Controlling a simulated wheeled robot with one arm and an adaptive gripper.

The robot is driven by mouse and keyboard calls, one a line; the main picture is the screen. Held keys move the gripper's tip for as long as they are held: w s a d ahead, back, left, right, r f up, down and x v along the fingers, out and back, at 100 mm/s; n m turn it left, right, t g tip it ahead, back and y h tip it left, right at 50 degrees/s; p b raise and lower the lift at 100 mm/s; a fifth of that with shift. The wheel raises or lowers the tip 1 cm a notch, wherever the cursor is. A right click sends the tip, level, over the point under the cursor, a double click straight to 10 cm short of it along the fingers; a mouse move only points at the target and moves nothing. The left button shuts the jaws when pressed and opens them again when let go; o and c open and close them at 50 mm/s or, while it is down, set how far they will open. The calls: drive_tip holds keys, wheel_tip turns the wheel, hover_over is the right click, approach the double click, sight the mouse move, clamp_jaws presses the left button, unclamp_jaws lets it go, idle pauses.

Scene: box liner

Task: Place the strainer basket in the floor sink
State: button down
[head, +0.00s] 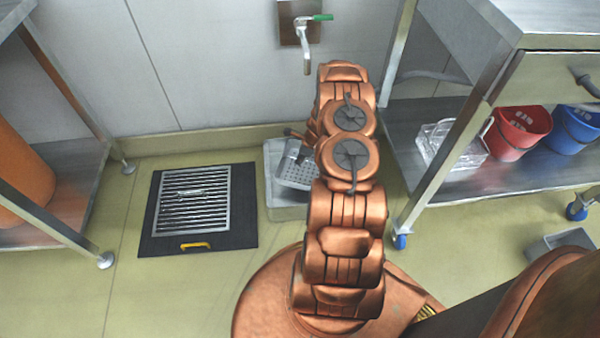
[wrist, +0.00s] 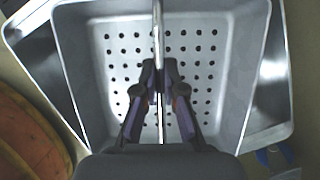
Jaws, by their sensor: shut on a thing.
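The strainer basket (head: 297,172) is a grey square tub with a perforated bottom; it also fills the middle of the wrist view (wrist: 98,70). My gripper (wrist: 160,80) is shut on the thin bar handle (wrist: 157,20) that crosses the basket. The floor sink (head: 286,213) is a pale metal basin in the floor below the tap. Its rim and walls (wrist: 278,85) show around the basket in the wrist view. The basket is over the sink opening and turned relative to its rim. How deep it sits is unclear. My arm hides the right side in the head view.
A slatted grate (head: 192,200) lies on a black mat (head: 235,232) with a yellow handle, left of the sink. A steel table with a low shelf (head: 400,125) holding a clear bin and red and blue buckets stands right. Another table leg (head: 60,235) stands left.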

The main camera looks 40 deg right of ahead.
sight(300, 168)
wheel_tip(300, 168, down, 7)
drive_tip(key=shift+f+b, duration=0.1)
drive_tip(key=shift+b, duration=0.8)
drive_tip(key=c, duration=1.3)
unclamp_jaws()
drive_tip(key=shift+o, duration=0.2)
